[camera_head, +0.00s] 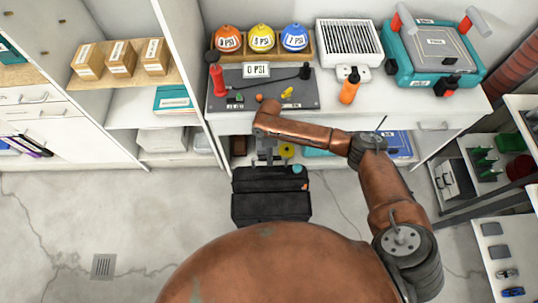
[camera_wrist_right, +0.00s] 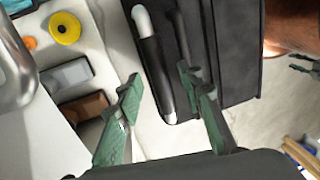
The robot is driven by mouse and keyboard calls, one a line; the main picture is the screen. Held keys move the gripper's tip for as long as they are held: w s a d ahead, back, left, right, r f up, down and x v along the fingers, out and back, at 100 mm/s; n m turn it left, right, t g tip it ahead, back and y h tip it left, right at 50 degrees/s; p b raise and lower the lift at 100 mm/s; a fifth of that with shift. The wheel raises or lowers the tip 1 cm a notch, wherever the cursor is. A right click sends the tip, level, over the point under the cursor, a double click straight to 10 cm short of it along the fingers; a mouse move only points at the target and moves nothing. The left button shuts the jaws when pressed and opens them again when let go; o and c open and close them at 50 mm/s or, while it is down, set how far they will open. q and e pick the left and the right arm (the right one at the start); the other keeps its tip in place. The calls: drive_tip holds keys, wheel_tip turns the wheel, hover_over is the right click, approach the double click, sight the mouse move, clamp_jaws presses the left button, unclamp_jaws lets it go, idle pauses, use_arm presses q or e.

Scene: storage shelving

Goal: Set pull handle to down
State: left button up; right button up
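A black rolling toolbox (camera_head: 270,205) stands on the floor in front of the workbench. In the wrist view its black body (camera_wrist_right: 238,45) fills the top centre. In the head view this gripper (camera_head: 268,154) is at the toolbox's back edge, mostly hidden by my arm.
The workbench (camera_head: 460,106) with pressure balls, a grey panel (camera_head: 225,100) and a teal case (camera_head: 428,50) is behind. Its lower shelf holds a yellow roll (camera_wrist_right: 65,28). Open shelving (camera_head: 505,232) stands at right. The floor left of the toolbox is clear.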

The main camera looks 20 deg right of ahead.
drive_tip(key=shift+c, duration=0.6)
clamp_jaws()
